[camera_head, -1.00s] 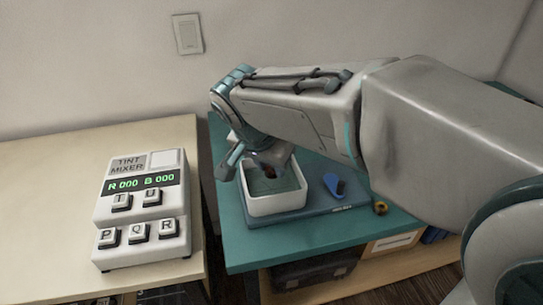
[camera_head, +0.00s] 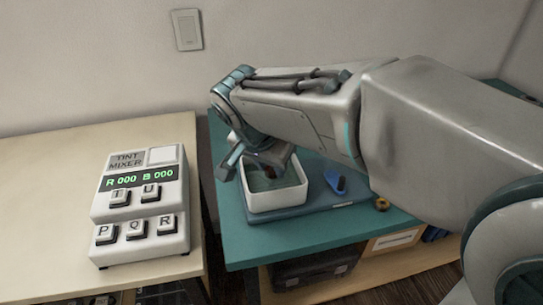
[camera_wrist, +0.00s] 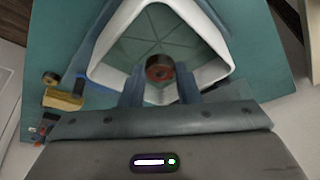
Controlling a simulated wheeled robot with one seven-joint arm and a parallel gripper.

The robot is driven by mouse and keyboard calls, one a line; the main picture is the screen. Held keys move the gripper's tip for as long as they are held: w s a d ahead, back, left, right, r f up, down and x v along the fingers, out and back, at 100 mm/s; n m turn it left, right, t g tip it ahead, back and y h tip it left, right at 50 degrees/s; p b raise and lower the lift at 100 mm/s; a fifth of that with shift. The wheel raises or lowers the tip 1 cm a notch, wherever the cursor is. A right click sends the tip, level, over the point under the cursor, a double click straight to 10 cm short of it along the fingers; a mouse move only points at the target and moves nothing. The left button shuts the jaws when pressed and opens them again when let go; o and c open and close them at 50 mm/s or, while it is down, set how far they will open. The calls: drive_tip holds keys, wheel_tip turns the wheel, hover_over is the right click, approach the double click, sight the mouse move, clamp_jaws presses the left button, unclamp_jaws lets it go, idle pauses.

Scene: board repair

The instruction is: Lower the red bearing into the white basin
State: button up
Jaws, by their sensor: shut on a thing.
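The white basin (camera_head: 290,200) stands on a blue board on the teal table. Its inside is teal with lines across the floor, clear in the wrist view (camera_wrist: 222,72). My gripper (camera_wrist: 160,82) is shut on the red bearing (camera_wrist: 159,68), a small dark ring with a reddish face, held between the two fingertips. In the wrist view the bearing lies over the basin's interior, near its edge closest to the gripper. In the head view my gripper (camera_head: 270,165) is low at the basin's opening, and the bearing is mostly hidden. I cannot tell whether the bearing touches the floor.
A blue-handled item (camera_head: 335,181) lies on the board (camera_head: 318,203) right of the basin. A small yellowish ring (camera_head: 381,203) sits at the teal table's (camera_head: 240,245) front right. The tint mixer (camera_head: 140,205) stands on a separate pale table to the left.

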sight(269, 175)
drive_tip(key=shift+f+b, duration=1.65)
drive_tip(key=shift+f, duration=0.2)
idle(0.6)
drive_tip(key=o, duration=1)
drive_tip(key=shift+r, duration=0.1)
drive_tip(key=p+v, duration=0.4)
drive_tip(key=v, duration=1)
drive_tip(key=s+d+r+n+p, duration=0.1)
drive_tip(key=s+d+r+p, duration=0.1)
drive_tip(key=d+p, duration=0.5)
drive_tip(key=s+d+r+n+g+y+p, duration=0.1)
drive_tip(key=s+d+r+n+p, duration=0.1)
drive_tip(key=d+p, duration=0.5)
drive_tip(key=s+d+r+n+p, duration=0.1)
drive_tip(key=s+d+r+p, duration=0.1)
drive_tip(key=d+p, duration=0.5)
drive_tip(key=shift+s+r+n+y+p, duration=0.1)
drive_tip(key=shift+r+n+y+p, duration=0.25)
drive_tip(key=shift+r+p, duration=0.35)
